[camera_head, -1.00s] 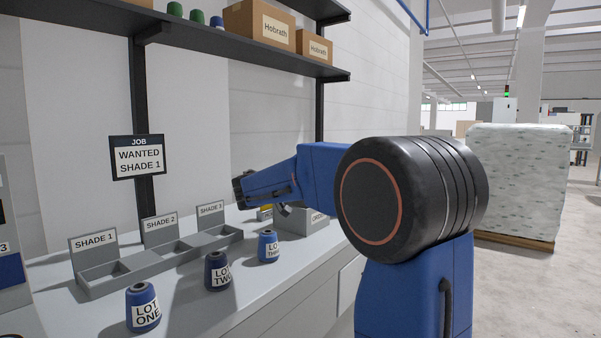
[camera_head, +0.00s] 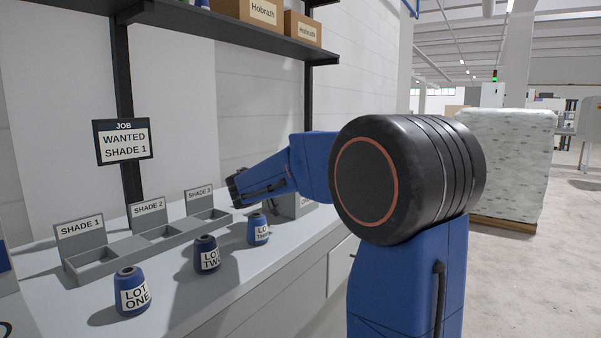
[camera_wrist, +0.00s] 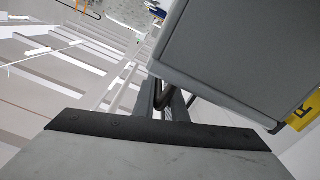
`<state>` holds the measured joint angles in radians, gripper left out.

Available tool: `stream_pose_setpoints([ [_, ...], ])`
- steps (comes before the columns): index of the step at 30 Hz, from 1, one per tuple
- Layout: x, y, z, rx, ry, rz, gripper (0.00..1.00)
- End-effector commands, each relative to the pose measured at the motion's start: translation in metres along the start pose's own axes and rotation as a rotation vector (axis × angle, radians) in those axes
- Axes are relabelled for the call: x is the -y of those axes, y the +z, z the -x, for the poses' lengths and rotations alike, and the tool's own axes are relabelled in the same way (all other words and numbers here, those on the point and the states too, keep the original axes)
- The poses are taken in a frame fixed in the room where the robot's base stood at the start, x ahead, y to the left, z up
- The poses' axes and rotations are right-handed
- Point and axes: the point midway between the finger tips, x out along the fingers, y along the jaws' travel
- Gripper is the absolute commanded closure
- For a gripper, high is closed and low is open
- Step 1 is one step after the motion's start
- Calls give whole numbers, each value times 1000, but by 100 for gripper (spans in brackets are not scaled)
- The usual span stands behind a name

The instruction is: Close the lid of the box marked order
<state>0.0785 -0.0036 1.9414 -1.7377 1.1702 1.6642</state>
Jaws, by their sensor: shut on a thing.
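The grey box marked order (camera_head: 300,205) stands on the bench beyond the shade trays in the head view, mostly hidden behind my arm. In the wrist view a large grey panel (camera_wrist: 245,50), which looks like part of this box or its lid, fills the upper right. A yellow label (camera_wrist: 304,113) with the letter R shows at its right. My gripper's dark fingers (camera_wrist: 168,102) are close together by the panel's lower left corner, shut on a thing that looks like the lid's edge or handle. The exact contact and how far the lid stands open are hidden.
Cones marked lot one (camera_head: 132,292), lot two (camera_head: 207,255) and lot three (camera_head: 258,230) stand along the bench front. Shade trays (camera_head: 93,262) line up behind them. A shelf (camera_head: 225,28) with cartons runs above, and a job sign (camera_head: 123,142) hangs on its post.

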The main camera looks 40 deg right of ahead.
Motion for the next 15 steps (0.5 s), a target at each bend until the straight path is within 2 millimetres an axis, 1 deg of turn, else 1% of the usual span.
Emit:
stream_pose_setpoints([
  [1,-2,5,0,8,5,5,100],
  [4,-2,6,0,9,5,6,100],
  [5,-2,6,0,9,5,6,86],
  [6,-2,6,0,9,5,6,77],
  [7,-2,6,0,8,5,6,73],
  [15,-1,4,0,6,3,4,73],
])
